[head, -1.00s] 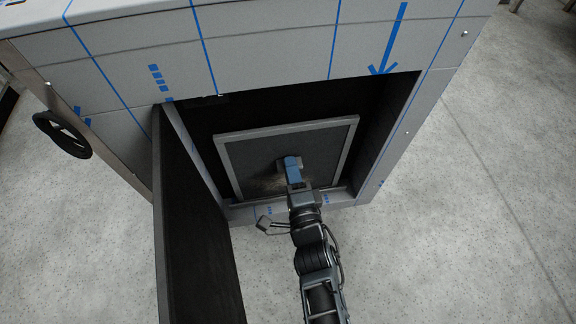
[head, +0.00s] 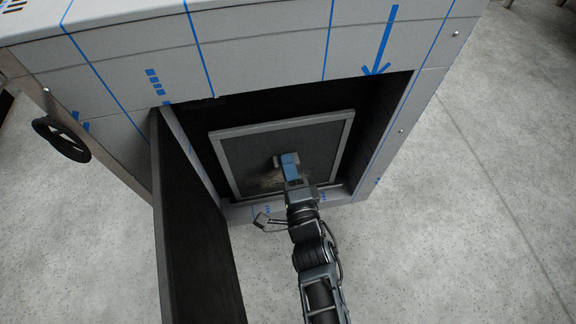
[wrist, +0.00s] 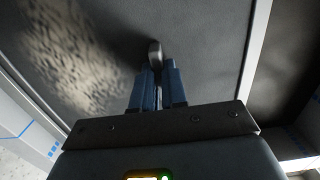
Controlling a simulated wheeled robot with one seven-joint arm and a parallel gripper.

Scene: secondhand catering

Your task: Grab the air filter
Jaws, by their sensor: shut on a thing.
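The air filter (head: 315,143) is a dark panel with a light grey frame. It stands a little tilted inside the open cabinet in the head view. My gripper (head: 287,160) is at the filter's face, near its middle. In the wrist view my gripper (wrist: 158,75) is shut on a small grey tab or handle (wrist: 155,53) on the filter's dark face (wrist: 200,40). A pale dusty patch (wrist: 75,60) shows on the face to the left. The gripper hides part of the handle.
The grey cabinet (head: 270,50) has blue lines and a blue down arrow (head: 380,40) above the opening. Its dark door (head: 195,220) stands open left of my arm. A black handwheel (head: 62,140) is on the left side. The speckled floor (head: 480,190) at right is clear.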

